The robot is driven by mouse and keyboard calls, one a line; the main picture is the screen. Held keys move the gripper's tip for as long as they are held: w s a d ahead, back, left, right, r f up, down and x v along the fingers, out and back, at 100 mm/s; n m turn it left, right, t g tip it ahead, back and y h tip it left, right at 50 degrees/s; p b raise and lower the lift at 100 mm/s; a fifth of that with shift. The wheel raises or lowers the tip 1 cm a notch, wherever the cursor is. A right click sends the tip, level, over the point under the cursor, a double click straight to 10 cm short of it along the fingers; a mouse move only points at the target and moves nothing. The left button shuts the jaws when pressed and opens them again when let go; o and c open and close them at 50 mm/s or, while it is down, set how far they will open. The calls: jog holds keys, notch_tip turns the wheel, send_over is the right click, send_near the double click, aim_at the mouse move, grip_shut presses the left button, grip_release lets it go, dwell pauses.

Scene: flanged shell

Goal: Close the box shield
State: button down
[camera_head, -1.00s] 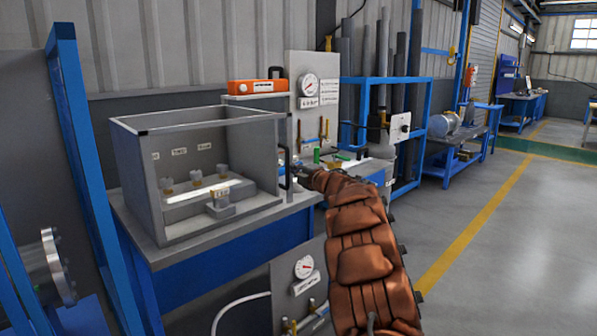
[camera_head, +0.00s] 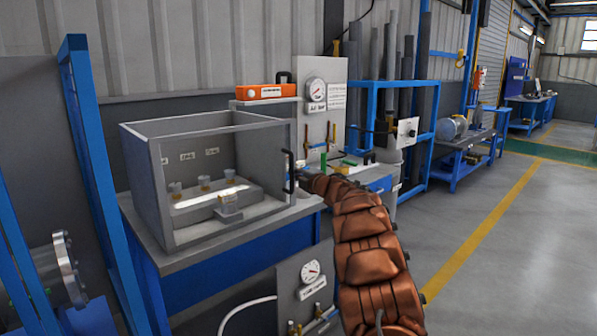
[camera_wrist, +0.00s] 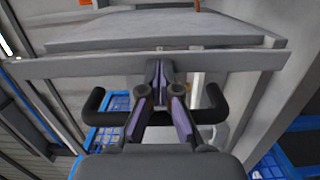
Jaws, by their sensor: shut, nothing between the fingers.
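The grey box (camera_head: 145,185) stands on a blue-framed bench in the head view, with small fittings inside. A grey-framed front with a black handle (camera_head: 289,172) at its right edge shows; I cannot tell how far the shield is open. My gripper (camera_head: 306,174) is at the end of the brown-sleeved arm, close beside the handle. In the wrist view the dark purple fingers of my gripper (camera_wrist: 160,72) are together and empty, pointing at a grey frame bar (camera_wrist: 70,67). The black handle (camera_wrist: 92,102) spans behind the fingers, partly hidden by them. Contact is unclear.
An orange case (camera_head: 265,91) and a gauge panel (camera_head: 333,75) stand behind the box. A lower gauge panel (camera_head: 300,285) is below the bench. A blue post (camera_head: 92,150) rises left of the box. Open floor (camera_head: 480,260) lies to the right.

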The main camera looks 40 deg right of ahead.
jog(key=w+p, duration=0.1)
jog(key=w+r+p, duration=0.1)
jog(key=w, duration=0.1)
jog(key=shift+d, duration=0.15)
jog(key=shift+w+r, duration=0.1)
jog(key=shift+r, duration=0.1)
jog(key=shift+a, duration=0.2)
jog(key=s+b, duration=0.2)
jog(key=s, duration=1.2)
jog(key=shift+s+d+f+b, duration=0.35)
jog(key=shift+f+b, duration=0.05)
jog(key=shift+f, duration=0.05)
jog(key=shift+w, duration=0.1)
